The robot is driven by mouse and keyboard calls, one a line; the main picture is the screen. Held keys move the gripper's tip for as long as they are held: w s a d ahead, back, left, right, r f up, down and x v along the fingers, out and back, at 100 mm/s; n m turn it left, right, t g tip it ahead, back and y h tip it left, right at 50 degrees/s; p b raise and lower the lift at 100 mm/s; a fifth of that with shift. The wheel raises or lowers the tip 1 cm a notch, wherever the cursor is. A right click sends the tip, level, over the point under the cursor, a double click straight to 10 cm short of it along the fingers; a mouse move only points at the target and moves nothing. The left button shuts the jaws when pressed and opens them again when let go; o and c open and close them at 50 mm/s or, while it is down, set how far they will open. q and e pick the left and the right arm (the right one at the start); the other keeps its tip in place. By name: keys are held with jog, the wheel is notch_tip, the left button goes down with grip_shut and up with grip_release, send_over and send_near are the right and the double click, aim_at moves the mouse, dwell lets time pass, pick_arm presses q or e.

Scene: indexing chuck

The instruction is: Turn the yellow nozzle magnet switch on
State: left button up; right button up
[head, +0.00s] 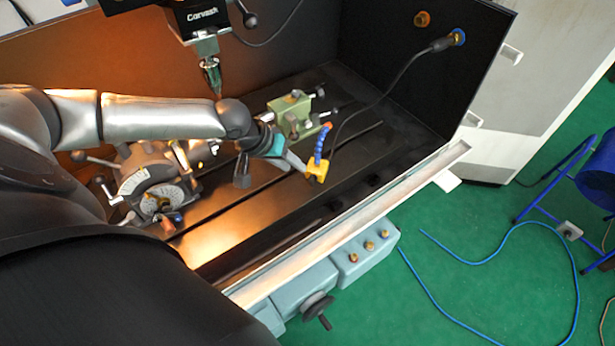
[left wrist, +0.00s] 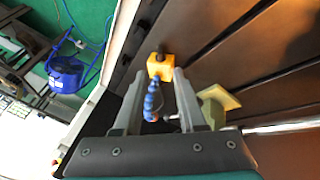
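The yellow magnet base (head: 317,168) of the nozzle stands on the dark machine table in the head view, with a segmented blue nozzle (head: 323,143) rising from it to an orange tip. My left gripper (head: 302,166) reaches in from the left, its fingers close beside the yellow base. In the left wrist view the gripper (left wrist: 160,74) is open. The yellow base (left wrist: 160,67) sits ahead, between the fingertips in the picture, with the blue nozzle (left wrist: 152,102) between the fingers. I cannot tell whether they touch. The switch setting is not readable. My right gripper is out of view.
A pale green vise (head: 291,113) stands behind the nozzle, and the indexing chuck (head: 150,185) is at the left. A spindle (head: 209,73) hangs above. A black cable (head: 395,80) runs to the dark side wall. The table's front right is mostly clear.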

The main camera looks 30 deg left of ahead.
aim_at(309, 179)
pick_arm(q)
jog(key=b+x, duration=0.1)
jog(key=x, duration=0.8)
jog(key=shift+w+f+b, duration=0.1)
jog(key=shift+b, duration=0.2)
grip_shut()
